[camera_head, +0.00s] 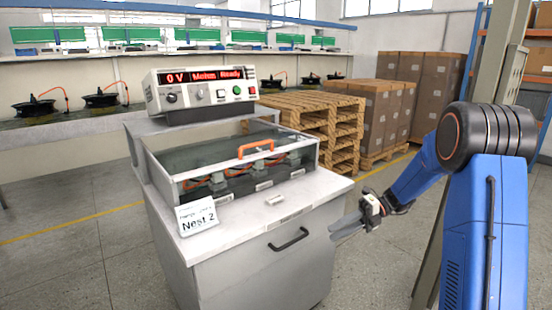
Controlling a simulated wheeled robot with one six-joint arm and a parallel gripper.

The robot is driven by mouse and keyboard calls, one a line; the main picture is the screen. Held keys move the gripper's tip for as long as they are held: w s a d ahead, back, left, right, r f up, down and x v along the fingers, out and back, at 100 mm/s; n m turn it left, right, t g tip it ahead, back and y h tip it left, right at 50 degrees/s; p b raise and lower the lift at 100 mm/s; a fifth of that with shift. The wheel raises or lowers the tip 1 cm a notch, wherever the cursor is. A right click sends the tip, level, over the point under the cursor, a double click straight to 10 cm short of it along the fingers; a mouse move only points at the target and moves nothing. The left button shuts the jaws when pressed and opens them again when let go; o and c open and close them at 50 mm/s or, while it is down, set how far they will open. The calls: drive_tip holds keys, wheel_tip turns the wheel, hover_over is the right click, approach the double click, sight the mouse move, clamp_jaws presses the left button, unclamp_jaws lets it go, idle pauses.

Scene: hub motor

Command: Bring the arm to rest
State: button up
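My blue arm stands at the right of the head view, with a dark joint at its top. My gripper (342,229) points left and down, in front of the right side of the grey test bench (262,265). It appears apart from the bench. Its grey fingers look close together, but the small view does not show whether they are open or shut. I see nothing held in it.
Wooden pallets (310,122) and cartons (373,107) stand behind. Floor left of the bench is clear.

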drive_tip(key=s+r+n+t+h, duration=0.1)
drive_tip(key=s+r+n+h, duration=0.25)
drive_tip(key=s+n, duration=0.35)
drive_tip(key=s+r+n+t+h, duration=0.15)
drive_tip(key=s+n+h, duration=0.35)
drive_tip(key=s, duration=0.5)
drive_tip(key=s+d+n+t+h, duration=0.2)
drive_tip(key=s+d+n+t, duration=0.1)
drive_tip(key=s+n, duration=0.5)
drive_tip(key=s+d+n+t+h, duration=0.3)
drive_tip(key=s+d+n+t, duration=0.1)
drive_tip(key=s+n, duration=0.4)
drive_tip(key=shift+s+r+n, duration=0.15)
drive_tip(key=shift+r+n, duration=0.3)
drive_tip(key=shift+n, duration=0.95)
drive_tip(key=shift+h, duration=0.25)
